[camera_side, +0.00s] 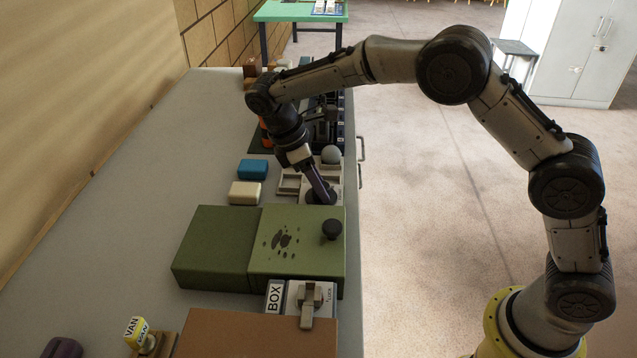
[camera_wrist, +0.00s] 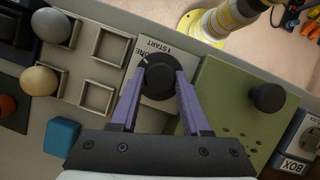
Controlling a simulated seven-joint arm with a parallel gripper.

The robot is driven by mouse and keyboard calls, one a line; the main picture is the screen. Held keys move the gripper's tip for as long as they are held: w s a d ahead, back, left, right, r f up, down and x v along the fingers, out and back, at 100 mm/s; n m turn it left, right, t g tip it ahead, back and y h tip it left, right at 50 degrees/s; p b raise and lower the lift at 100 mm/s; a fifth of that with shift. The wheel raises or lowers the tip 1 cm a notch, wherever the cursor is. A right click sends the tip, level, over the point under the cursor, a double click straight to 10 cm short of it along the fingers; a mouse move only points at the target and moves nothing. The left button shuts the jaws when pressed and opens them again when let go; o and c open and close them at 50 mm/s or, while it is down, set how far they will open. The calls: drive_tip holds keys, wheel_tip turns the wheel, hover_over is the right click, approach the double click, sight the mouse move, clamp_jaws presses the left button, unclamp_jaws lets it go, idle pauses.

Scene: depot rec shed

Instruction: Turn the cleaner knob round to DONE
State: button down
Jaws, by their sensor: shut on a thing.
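The cleaner knob (camera_wrist: 158,84) is a round black dial on a pale plate (camera_wrist: 182,48). In the wrist view the plate reads "START" and, partly hidden, "ONE". A small light mark shows on the knob's upper left, beside the "ONE" lettering. My gripper (camera_wrist: 160,72) has its purple fingers on either side of the knob, shut on it. In the side view my gripper (camera_side: 321,194) reaches down to the dark knob (camera_side: 313,199), just behind the green box. The fingers hide part of the plate and the knob's sides.
The green box (camera_side: 212,245) with a black lid knob (camera_side: 331,229) stands close beside the plate. Empty square trays (camera_wrist: 110,46), a grey ball (camera_wrist: 50,25) and a cream ball (camera_wrist: 40,80) lie on the other side. A blue block (camera_side: 252,169) and a cream block (camera_side: 245,193) are nearby.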

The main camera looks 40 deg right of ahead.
drive_tip(key=shift+m, duration=0.3)
drive_tip(key=shift+c, duration=1.8)
unclamp_jaws()
drive_tip(key=v, duration=1.4)
drive_tip(key=shift+w+d, duration=0.15)
drive_tip(key=shift+d, duration=0.1)
